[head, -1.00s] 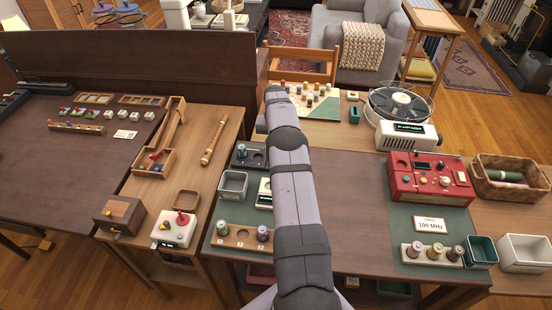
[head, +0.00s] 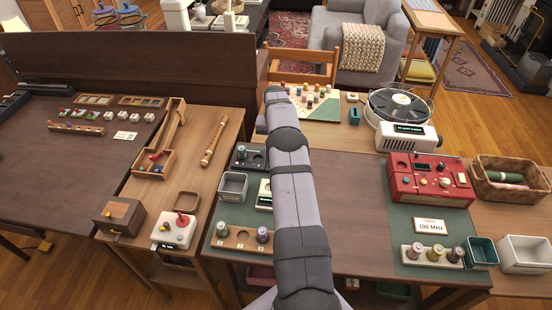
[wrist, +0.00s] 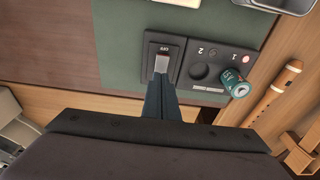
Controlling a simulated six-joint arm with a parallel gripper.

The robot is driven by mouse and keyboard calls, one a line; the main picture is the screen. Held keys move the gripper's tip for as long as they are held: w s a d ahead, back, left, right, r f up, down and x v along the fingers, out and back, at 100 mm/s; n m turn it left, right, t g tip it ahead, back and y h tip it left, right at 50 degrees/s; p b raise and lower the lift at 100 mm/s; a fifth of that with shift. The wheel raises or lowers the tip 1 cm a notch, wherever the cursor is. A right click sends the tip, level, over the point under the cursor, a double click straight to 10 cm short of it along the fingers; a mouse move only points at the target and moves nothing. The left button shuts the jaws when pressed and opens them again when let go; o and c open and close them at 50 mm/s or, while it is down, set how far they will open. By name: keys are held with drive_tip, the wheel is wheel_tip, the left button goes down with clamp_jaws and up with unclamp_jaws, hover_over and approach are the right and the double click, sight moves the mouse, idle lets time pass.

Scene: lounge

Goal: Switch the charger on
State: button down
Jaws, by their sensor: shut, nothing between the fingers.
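The charger (wrist: 203,70) is a dark grey box on the green mat. In the wrist view it has a switch with a pale rocker (wrist: 163,62) on its left part, under a small label. Beside it are two round bays marked 1 and 2. The bay under 2 looks empty. A teal cell (wrist: 235,83) is at the bay under 1, with a small red mark above. My gripper (wrist: 161,78) is shut and empty, its tips at the lower end of the rocker; I cannot tell whether they touch. In the head view, the charger (head: 248,157) shows left of my arm, which hides my gripper.
A grey open bin (head: 233,186) stands near the charger. A wooden flute (wrist: 272,93) lies on the wood beside the mat. A rack of spools (head: 241,237) is nearer the front. A red radio (head: 430,181) stands at the right. The dark tabletop between is clear.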

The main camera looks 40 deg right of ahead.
drive_tip(key=shift+r+p, duration=1.5)
drive_tip(key=shift+r, duration=1.45)
drive_tip(key=s+a+r+n, duration=0.25)
drive_tip(key=a+r, duration=0.25)
drive_tip(key=a, duration=0.5)
drive_tip(key=s+a+r+n, duration=0.2)
drive_tip(key=s+a+r, duration=0.2)
drive_tip(key=a, duration=0.6)
drive_tip(key=s+a+n, duration=0.2)
drive_tip(key=s+a, duration=0.3)
drive_tip(key=s, duration=0.3)
drive_tip(key=s+a+n+g+y, duration=0.1)
drive_tip(key=s+a, duration=0.3)
drive_tip(key=s, duration=0.4)
drive_tip(key=s+a+n, duration=0.2)
drive_tip(key=s+a, duration=0.3)
drive_tip(key=s, duration=0.3)
wheel_tip(320, 180, down, 22)
drive_tip(key=b, duration=2.1)
drive_tip(key=shift+b, duration=0.3)
